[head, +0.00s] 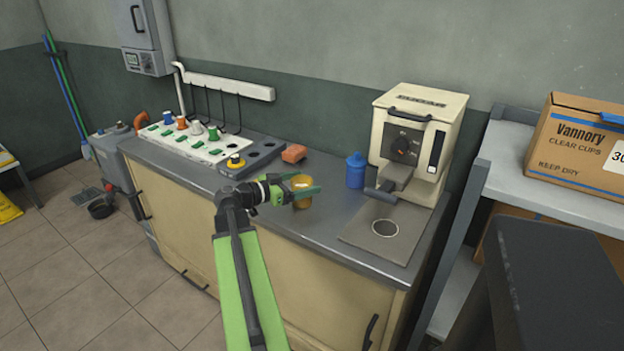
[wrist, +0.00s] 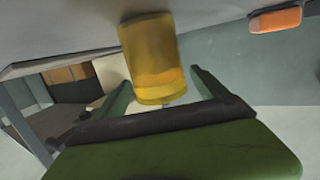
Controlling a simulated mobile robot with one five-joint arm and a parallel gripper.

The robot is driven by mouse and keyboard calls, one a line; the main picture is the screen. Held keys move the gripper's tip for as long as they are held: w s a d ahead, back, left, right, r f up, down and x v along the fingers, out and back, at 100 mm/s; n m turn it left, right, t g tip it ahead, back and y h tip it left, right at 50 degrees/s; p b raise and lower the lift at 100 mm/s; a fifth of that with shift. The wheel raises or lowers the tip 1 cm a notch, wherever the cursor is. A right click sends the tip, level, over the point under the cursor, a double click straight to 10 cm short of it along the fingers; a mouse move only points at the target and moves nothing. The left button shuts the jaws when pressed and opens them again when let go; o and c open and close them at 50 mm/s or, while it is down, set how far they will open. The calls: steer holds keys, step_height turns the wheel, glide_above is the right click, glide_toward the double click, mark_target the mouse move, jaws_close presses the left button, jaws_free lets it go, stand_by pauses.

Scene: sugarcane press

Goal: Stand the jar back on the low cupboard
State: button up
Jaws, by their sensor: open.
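The amber-yellow jar (head: 302,192) stands upright on the metal top of the low cupboard (head: 335,222), near its front edge. My gripper (head: 308,183) is open, with its green fingers on either side of the jar. In the wrist view the jar (wrist: 153,60) shows between the two fingertips (wrist: 162,76), and that view looks upside down, with the cupboard top at the upper edge. I cannot tell whether either finger touches the jar. Part of the jar is hidden by a finger in the head view.
An orange block (head: 294,153) lies behind the jar. A blue lidded jar (head: 356,171) and a cream press machine (head: 415,140) stand to the right. A round hole (head: 385,228) is in the top at right.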

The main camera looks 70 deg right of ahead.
steer(key=p+v, duration=0.1)
steer(key=v, duration=0.8)
steer(key=shift+w+a, duration=0.1)
steer(key=shift+a, duration=0.05)
steer(key=w+a+f+n+t+y, duration=0.25)
steer(key=w+a+f+n, duration=0.25)
steer(key=w+a, duration=0.3)
steer(key=w+a+f+n+t+y, duration=0.25)
steer(key=w+a+f+n, duration=0.35)
steer(key=a, duration=0.5)
steer(key=w+a+f+n+t+y, duration=0.1)
steer(key=w+a+f+n+t, duration=0.3)
steer(key=w+a, duration=0.45)
steer(key=w+a+f+n+y, duration=0.1)
steer(key=a+n+y, duration=0.1)
steer(key=a, duration=0.8)
steer(key=w+a+f+n+y, duration=0.1)
steer(key=a+f+n+y, duration=0.1)
steer(key=a+n, duration=0.3)
steer(key=w+a+f+n+y, duration=0.1)
steer(key=a+f+n+y, duration=0.1)
steer(key=a, duration=1.2)
steer(key=shift+w+a+n+t+y, duration=0.25)
steer(key=shift+n+t+y, duration=0.2)
steer(key=shift+n, duration=0.25)
